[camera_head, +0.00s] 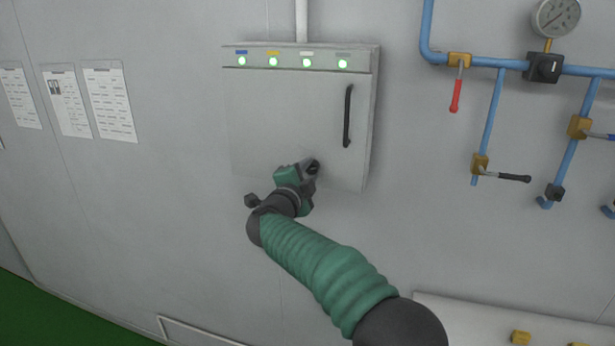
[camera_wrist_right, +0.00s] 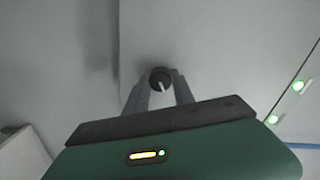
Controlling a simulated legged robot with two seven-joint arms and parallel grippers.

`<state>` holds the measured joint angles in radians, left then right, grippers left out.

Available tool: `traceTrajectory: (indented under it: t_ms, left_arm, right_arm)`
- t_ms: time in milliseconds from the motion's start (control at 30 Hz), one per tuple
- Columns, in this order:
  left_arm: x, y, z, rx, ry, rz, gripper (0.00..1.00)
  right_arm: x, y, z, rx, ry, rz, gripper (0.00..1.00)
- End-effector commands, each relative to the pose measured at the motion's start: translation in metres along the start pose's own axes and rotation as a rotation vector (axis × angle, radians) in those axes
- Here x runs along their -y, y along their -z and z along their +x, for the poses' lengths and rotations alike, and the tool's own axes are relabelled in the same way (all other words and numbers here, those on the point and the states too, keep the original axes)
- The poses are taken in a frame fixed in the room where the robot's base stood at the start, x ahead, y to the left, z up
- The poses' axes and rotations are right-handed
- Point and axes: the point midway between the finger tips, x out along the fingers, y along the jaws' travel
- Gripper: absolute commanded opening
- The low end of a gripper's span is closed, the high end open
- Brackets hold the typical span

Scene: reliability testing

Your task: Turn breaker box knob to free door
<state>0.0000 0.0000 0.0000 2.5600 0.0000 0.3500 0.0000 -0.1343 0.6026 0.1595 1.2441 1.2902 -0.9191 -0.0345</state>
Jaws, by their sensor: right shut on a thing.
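The grey breaker box (camera_head: 280,120) hangs on the wall with its door shut. A black vertical handle (camera_head: 348,116) is on the right side of the door. My right gripper (camera_head: 312,167) is at the lower part of the door, below and left of the handle. In the wrist view, a round black knob (camera_wrist_right: 160,77) with a pale pointer mark sits between the fingertips of my right gripper (camera_wrist_right: 159,90). The fingers are shut on the knob. In the head view the gripper mostly hides the knob. My left gripper is in neither view.
Several green lights (camera_head: 307,62) glow along the box's top strip; some show in the wrist view (camera_wrist_right: 298,86). Blue pipes (camera_head: 490,120) with valves and a gauge (camera_head: 556,17) are at the right. Paper sheets (camera_head: 109,100) hang at the left.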

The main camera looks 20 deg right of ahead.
Motion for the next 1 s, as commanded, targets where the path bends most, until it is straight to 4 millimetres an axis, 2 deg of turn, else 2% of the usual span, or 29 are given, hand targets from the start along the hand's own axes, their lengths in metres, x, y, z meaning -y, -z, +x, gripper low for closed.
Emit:
traceTrajectory:
  t_ms: [400,433,600,867,1000]
  left_arm:
    - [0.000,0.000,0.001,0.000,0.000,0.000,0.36]
    - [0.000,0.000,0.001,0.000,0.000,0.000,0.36]
    - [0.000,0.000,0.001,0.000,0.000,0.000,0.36]
    - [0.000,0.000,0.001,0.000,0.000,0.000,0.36]
    - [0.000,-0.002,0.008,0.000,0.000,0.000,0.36]
  right_arm:
    - [0.002,0.002,0.000,-0.002,0.002,0.011,0.00]
    - [0.002,0.002,0.000,-0.002,0.002,0.011,0.31]
    - [0.001,0.001,0.000,-0.001,0.001,0.010,0.52]
    - [0.000,0.000,-0.001,0.000,0.000,0.009,0.52]
    - [-0.001,-0.001,-0.012,0.002,0.001,0.010,0.52]
